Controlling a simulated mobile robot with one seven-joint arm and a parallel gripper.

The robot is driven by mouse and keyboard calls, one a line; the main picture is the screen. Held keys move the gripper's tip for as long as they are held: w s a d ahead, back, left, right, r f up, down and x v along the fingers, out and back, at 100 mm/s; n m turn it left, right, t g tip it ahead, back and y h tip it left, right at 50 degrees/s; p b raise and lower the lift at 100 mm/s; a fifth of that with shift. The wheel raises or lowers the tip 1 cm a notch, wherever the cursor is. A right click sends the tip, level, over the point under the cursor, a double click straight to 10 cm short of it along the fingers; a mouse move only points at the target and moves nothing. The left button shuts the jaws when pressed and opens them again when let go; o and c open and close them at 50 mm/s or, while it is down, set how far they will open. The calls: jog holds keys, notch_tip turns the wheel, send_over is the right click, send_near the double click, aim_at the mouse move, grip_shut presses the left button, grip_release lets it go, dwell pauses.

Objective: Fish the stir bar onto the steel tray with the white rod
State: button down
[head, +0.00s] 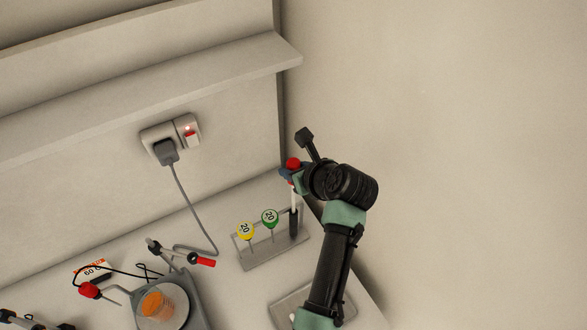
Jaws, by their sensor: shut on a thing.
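My gripper (289,175) is at the upper right of the bench, shut on the white rod (293,198) just below its red top. The rod is upright, and its dark lower part is over the right end of a grey rack (262,257). I cannot tell whether it still rests in the rack. A beaker of orange juice (156,304) stands on a grey stirrer plate (193,290) at the lower left. I cannot make out the stir bar. The steel tray (281,306) is at the bottom, partly hidden by my arm.
A yellow (245,231) and a green round tag (269,217), both marked 20, stand on stems in the rack. A cable runs to a wall socket (170,138). A shelf (150,105) overhangs the bench.

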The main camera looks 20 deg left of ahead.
jog(key=shift+r, duration=3.2)
